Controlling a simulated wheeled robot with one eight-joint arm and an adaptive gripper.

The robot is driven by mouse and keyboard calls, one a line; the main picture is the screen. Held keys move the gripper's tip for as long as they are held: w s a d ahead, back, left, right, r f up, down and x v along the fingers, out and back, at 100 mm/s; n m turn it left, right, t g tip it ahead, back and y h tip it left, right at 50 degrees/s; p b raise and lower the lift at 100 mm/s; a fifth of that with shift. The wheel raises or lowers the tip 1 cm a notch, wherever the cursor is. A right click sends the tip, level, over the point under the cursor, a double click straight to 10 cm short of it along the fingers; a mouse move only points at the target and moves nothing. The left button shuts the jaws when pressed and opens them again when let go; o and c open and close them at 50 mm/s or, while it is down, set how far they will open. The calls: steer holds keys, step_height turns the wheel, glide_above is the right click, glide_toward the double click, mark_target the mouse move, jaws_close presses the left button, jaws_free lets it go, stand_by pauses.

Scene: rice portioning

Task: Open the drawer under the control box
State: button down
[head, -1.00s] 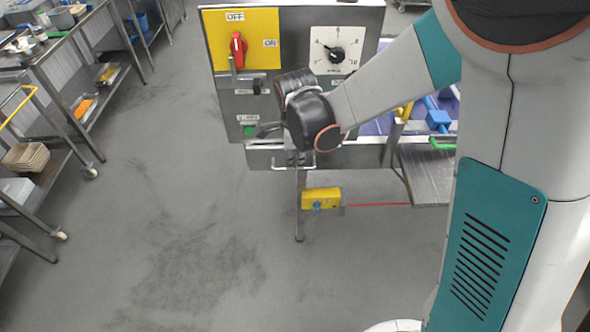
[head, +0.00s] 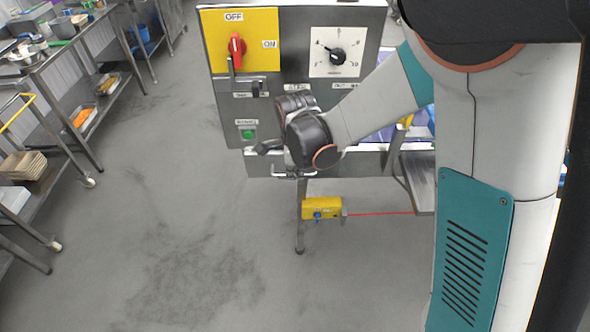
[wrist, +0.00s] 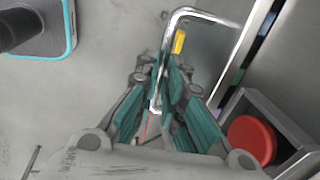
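The control box (head: 285,95) is a grey panel with a yellow switch plate and a white dial. Under it is the drawer front (head: 262,165), a low grey panel with a silver bar handle (head: 281,175). In the head view my wrist hides my gripper and part of the handle. In the wrist view my gripper's teal fingers (wrist: 167,75) close in on both sides of the handle (wrist: 190,13), with its bar between them. A narrow dark strip with coloured bits shows along the drawer's top edge; how far the drawer is open is hard to tell.
A grey housing with a red round button (wrist: 250,138) is close to my gripper. A yellow device (head: 320,208) with a red line is below the drawer by a table leg. Steel tables (head: 75,50) stand at the left. The floor (head: 170,220) between is clear.

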steer(key=s+b, duration=0.1)
steer(key=s, duration=0.9)
steer(key=shift+s+a, duration=0.15)
steer(key=shift+s, duration=0.15)
steer(key=c, duration=1.7)
jaws_free()
steer(key=shift+w, duration=0.15)
